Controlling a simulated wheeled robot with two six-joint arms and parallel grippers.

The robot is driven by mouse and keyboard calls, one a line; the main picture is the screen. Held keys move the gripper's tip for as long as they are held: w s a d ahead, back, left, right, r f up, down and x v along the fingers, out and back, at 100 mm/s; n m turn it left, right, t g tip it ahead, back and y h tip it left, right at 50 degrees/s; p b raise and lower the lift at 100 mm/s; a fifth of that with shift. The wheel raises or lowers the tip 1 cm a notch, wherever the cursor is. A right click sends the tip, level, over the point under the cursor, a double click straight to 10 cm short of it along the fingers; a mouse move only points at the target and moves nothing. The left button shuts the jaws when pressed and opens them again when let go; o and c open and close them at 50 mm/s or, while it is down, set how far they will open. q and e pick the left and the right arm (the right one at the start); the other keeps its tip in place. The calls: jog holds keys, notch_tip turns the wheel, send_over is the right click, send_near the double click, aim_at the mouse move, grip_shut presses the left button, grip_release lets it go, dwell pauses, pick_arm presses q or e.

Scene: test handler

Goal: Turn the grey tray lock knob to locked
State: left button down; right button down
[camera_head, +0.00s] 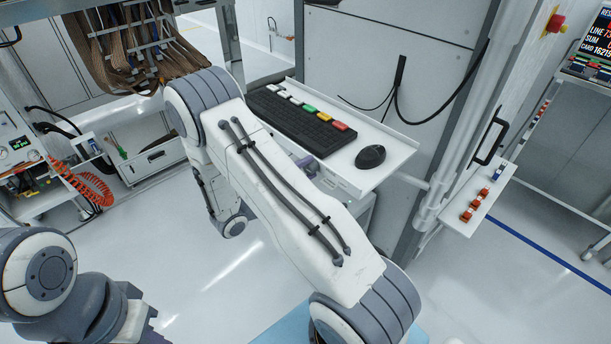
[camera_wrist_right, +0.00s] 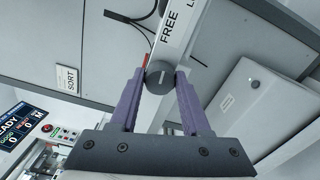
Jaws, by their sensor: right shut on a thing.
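The grey lock knob (camera_wrist_right: 160,80) is a dark round knob with a short pale line on its face. It sits between the purple fingers of my right gripper (camera_wrist_right: 160,75), which are shut on its sides in the right wrist view. A pale strip by the knob carries the word FREE (camera_wrist_right: 170,24) and a second label beginning with L, cut off by the top edge. In the head view only a small purple part of my right gripper (camera_head: 306,166) shows behind my right forearm; the knob is hidden there. My left gripper is out of view.
A white shelf (camera_head: 396,150) with a black keyboard (camera_head: 300,122) and mouse (camera_head: 370,157) lies beside my right arm. A panel marked SORT (camera_wrist_right: 68,80) is left of the knob in the right wrist view. Open floor (camera_head: 250,270) lies below.

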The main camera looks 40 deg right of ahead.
jog(key=shift+f+m+b, duration=0.1)
jog(key=shift+m+b, duration=0.25)
jog(key=shift+m, duration=0.15)
jog(key=shift+c, duration=1.8)
grip_release()
jog(key=a, duration=1)
jog(key=shift+s+a+b, duration=0.2)
jog(key=shift+s+b, duration=0.2)
jog(key=shift+s, duration=0.05)
